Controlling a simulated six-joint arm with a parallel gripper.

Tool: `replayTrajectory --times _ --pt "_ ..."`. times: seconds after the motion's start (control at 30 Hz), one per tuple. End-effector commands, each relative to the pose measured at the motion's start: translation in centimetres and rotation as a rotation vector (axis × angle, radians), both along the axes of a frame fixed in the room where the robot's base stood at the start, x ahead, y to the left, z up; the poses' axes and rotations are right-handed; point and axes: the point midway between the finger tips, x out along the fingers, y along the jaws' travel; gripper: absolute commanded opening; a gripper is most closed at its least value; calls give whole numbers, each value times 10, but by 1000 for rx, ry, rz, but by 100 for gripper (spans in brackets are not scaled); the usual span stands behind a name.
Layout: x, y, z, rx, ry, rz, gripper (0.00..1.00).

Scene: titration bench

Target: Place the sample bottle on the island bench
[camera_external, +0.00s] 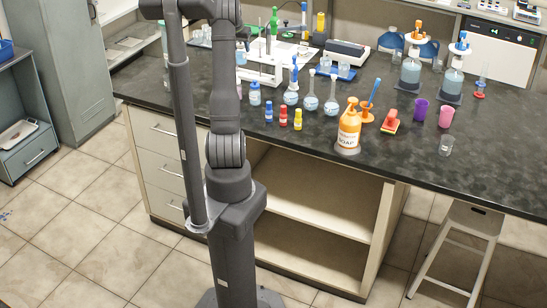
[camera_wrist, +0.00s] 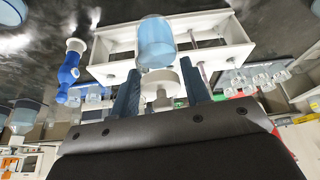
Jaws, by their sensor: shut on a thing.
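The sample bottle (camera_wrist: 155,42) shows in the wrist view as a clear body with blue liquid and a pale cap. It appears upside down in that picture. My gripper (camera_wrist: 160,78) has its two dark blue fingers on either side of the cap and is shut on the bottle. Whether the bottle's base touches the bench cannot be told. In the external view my arm hides the gripper. The island bench (camera_external: 500,165) has a dark mottled top and stands beyond my arm.
A white rack (camera_wrist: 105,52) lies behind the bottle in the wrist view. A blue-topped flask (camera_external: 292,90), a soap bottle (camera_external: 349,128), a purple cup (camera_external: 420,109) and a small clear beaker (camera_external: 446,146) stand on the bench. The front right of the top is clear.

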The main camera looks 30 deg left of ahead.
Motion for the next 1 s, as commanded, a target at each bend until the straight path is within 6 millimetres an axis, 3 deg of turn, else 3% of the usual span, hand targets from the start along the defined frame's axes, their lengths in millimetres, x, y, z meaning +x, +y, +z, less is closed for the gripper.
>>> replayTrajectory --times 0.03,0.2,0.4,0.57,0.8,1.0 --pt "-13 27 -3 0 0 43 0" --pt "-51 94 -11 0 -1 152 0" --pt "-84 141 -17 1 -1 232 0" --pt "-94 153 -26 -1 -1 256 0" --pt "-95 154 -69 0 0 256 0" --pt "-94 154 -85 0 -1 256 0"
